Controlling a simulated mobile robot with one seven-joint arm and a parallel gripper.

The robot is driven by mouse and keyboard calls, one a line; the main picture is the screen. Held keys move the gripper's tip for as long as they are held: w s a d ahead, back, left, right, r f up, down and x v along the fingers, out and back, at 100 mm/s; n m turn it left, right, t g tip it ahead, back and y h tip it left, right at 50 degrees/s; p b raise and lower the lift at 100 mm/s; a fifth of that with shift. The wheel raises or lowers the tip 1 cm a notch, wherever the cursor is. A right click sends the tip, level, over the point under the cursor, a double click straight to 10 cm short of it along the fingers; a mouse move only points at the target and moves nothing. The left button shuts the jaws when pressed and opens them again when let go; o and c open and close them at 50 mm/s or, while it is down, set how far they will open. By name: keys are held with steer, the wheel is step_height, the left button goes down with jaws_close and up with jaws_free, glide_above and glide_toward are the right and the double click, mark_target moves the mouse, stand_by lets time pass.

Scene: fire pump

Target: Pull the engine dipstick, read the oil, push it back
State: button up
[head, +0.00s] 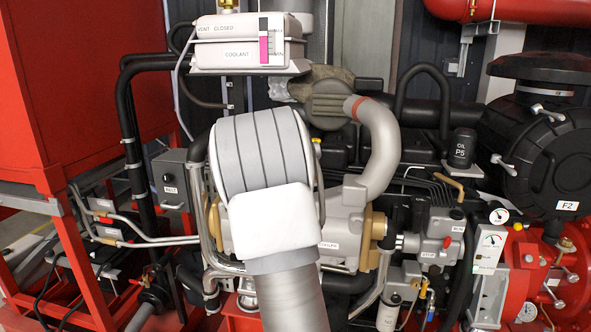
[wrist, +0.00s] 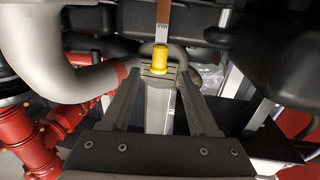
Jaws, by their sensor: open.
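A yellow dipstick handle (wrist: 159,56) shows in the wrist view, at the upper middle. Above it in the picture runs a narrow flat strip (wrist: 163,18), brown at the top and pale near the handle, with small lettering that looks like MAX upside down. My gripper (wrist: 161,76) is open, its two dark fingers pointing toward the yellow handle, which lies around the fingertips. I cannot tell whether they touch it. In the head view my arm covers the gripper; a small yellow piece (head: 317,141) shows on the engine just past it.
A large grey curved pipe (head: 379,140) stands right of my arm in the head view and fills the upper left of the wrist view (wrist: 70,70). A coolant tank (head: 226,53) is above. A black OIL filter (head: 462,150) stands to the right. Room around the gripper is tight.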

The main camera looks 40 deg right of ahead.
steer(key=v, duration=0.8)
steer(key=shift+s+a, duration=0.15)
steer(key=shift+a, duration=0.15)
